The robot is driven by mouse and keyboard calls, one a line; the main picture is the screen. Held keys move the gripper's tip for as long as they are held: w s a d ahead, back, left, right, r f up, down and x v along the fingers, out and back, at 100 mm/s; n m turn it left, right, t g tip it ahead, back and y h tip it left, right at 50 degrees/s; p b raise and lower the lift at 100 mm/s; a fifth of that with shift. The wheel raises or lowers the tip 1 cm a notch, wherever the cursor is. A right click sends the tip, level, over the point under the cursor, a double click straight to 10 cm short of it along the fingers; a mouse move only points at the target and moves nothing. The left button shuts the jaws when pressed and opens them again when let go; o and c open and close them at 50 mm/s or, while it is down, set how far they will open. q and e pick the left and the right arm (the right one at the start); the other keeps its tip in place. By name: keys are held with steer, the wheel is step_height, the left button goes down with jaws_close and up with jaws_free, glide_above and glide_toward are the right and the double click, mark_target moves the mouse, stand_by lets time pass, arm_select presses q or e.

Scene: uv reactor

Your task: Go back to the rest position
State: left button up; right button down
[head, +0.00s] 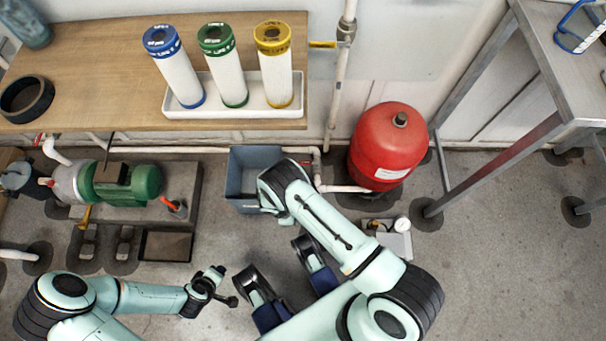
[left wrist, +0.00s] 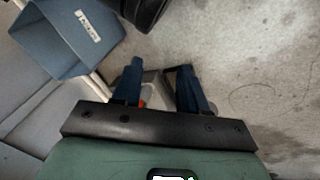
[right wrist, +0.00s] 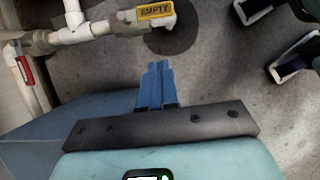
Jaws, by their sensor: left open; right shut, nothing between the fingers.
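My left gripper (head: 226,286) is low over the floor at the lower left of the head view, and it holds nothing. In the left wrist view its two blue fingers (left wrist: 160,68) stand apart with a gap between them. My right arm reaches up to the middle of the head view, and its wrist hides its gripper there. In the right wrist view the blue fingers of the right gripper (right wrist: 157,66) are together and empty. The right wrist is over the right side of a blue-grey bin (head: 236,172). The bin also shows in the left wrist view (left wrist: 78,38).
A wooden bench (head: 95,50) bears a white tray (head: 235,118) with blue-, green- and yellow-capped cylinders. A red tank (head: 385,145) stands right of the bin. A green pump (head: 125,183) is at left. A metal table (head: 575,90) is at right. Floor at lower right is clear.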

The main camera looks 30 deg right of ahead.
steer(key=shift+p+v, duration=0.4)
steer(key=shift+v, duration=1.85)
